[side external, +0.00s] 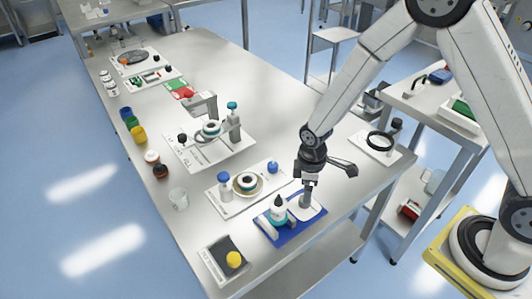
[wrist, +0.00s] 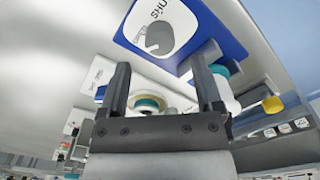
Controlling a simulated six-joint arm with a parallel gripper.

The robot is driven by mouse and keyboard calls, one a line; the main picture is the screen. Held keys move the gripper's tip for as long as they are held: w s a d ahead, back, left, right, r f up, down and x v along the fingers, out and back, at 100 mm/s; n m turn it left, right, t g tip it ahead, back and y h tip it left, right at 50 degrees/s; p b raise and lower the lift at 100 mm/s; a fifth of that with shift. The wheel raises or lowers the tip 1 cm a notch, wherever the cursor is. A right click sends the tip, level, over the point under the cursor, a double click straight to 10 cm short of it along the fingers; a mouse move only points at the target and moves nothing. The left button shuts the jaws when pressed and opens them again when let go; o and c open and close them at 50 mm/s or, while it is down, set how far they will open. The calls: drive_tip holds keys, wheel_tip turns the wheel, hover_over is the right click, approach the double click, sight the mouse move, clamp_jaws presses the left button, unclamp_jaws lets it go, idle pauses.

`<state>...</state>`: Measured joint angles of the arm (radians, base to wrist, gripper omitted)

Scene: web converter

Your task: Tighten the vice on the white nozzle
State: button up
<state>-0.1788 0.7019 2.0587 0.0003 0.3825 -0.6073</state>
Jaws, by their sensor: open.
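A blue fixture (side external: 294,232), which I take to be the vice, sits near the table's front edge. A white bottle-like piece with a teal band and a dark tip (side external: 278,207), perhaps the nozzle, stands upright on its left part, beside a pale block. A grey upright handle (side external: 306,200) stands on the fixture's white right part. My gripper (side external: 308,181) points down at this handle; contact cannot be told. In the wrist view my gripper (wrist: 161,64) is open with nothing between its fingers. Beyond the fingertips are the blue plate (wrist: 205,20), its "SHUT" label and a grey rounded part (wrist: 162,36).
A white board (side external: 222,205) with a ringed dish (side external: 247,183) and blue-capped pieces lies just behind. A dark tray with a yellow knob (side external: 233,260) lies front left. A black ring (side external: 380,141) on a white plate is at right. Bare table lies behind my gripper.

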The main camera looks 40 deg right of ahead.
drive_tip(key=shift+f, duration=2.4)
drive_tip(key=shift+c, duration=0.3)
clamp_jaws()
